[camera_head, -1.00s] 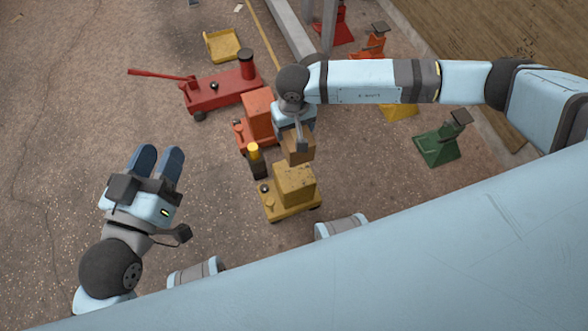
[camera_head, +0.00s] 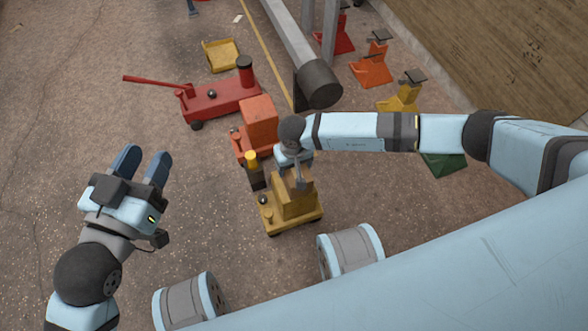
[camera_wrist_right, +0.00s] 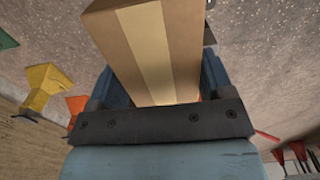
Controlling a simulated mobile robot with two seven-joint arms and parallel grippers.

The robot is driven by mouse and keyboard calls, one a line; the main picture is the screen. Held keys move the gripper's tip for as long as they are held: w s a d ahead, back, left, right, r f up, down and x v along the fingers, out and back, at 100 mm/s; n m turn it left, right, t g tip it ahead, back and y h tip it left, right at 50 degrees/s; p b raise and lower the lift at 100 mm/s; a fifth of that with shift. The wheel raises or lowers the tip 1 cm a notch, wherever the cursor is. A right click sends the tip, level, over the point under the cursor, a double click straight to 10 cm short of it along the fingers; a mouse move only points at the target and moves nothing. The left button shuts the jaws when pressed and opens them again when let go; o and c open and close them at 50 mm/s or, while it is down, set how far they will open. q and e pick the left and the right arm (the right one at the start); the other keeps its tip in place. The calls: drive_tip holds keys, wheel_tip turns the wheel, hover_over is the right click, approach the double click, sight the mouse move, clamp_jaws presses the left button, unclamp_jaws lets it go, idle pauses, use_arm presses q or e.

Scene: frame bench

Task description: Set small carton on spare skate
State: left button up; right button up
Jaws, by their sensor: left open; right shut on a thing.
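The small carton (camera_wrist_right: 152,50) is a brown box with a paler tape strip, gripped between the fingers of my right gripper (camera_head: 299,178). In the head view my gripper hides most of the carton. It is over or against the back of the yellow skate (camera_head: 292,212), which has a raised yellow block; I cannot tell whether they touch. An orange skate (camera_head: 258,125) with a similar block stands behind it. No label tells which is the spare. My left gripper (camera_head: 142,162) is open and empty over the floor at left.
A red floor jack (camera_head: 220,100) with a long handle stands behind the skates. A dark-bodied item with a yellow top (camera_head: 252,160) is beside the yellow skate. Coloured jack stands (camera_head: 372,65) line the right. A grey beam (camera_head: 290,35) is at the back. Floor at left is clear.

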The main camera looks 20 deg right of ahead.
drive_tip(key=shift+f, duration=0.9)
drive_tip(key=shift+f+b, duration=0.25)
drive_tip(key=shift+b, duration=0.05)
drive_tip(key=shift+r, duration=0.1)
drive_tip(key=shift+f, duration=0.2)
use_arm(q)
drive_tip(key=shift+w+a+r+m+t, duration=0.2)
drive_tip(key=shift+w+r+m+t, duration=0.1)
drive_tip(key=shift+w+m, duration=0.15)
use_arm(e)
drive_tip(key=o, duration=1.5)
drive_tip(key=shift+c, duration=0.2)
use_arm(q)
drive_tip(key=shift+r, duration=0.1)
use_arm(e)
drive_tip(key=shift+r, duration=0.1)
